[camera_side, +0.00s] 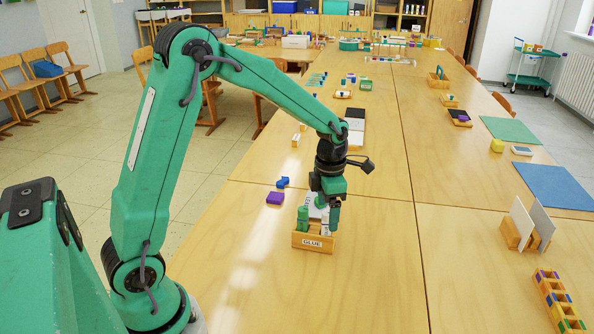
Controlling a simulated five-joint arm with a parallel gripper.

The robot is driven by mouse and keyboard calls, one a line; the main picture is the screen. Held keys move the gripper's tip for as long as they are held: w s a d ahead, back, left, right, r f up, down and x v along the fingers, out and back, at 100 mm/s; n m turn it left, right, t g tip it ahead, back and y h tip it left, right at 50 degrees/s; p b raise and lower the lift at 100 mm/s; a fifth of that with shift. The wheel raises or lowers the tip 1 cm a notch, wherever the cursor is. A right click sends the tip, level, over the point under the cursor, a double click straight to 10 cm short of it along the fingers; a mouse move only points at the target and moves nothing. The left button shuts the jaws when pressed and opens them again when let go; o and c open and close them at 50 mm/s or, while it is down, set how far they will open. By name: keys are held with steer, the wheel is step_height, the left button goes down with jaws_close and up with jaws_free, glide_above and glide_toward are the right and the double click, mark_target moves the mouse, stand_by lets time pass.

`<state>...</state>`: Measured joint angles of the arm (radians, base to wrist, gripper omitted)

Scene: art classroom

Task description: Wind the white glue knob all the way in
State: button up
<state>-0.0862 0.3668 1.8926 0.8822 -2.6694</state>
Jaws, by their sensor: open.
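A small wooden box (313,242) with a white "GLUE" label stands on the table near the picture's middle. A green glue stick (303,217) stands upright at its left side. A white item (326,229) shows low in the box at the right, partly covered by my gripper; I cannot make out whether it is the white glue knob. My gripper (328,212) points down over the box's right part with its fingers open. Whether the fingers touch anything in the box cannot be told at this size.
A wooden holder with upright boards (522,229) and a rack of coloured blocks (558,300) stand at the right. The table between them and the box is clear.

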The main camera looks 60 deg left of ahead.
steer(key=shift+m, duration=0.3)
stand_by(0.4)
steer(key=m, duration=1.1)
stand_by(0.5)
steer(key=c, duration=1.5)
steer(key=shift+n, duration=0.3)
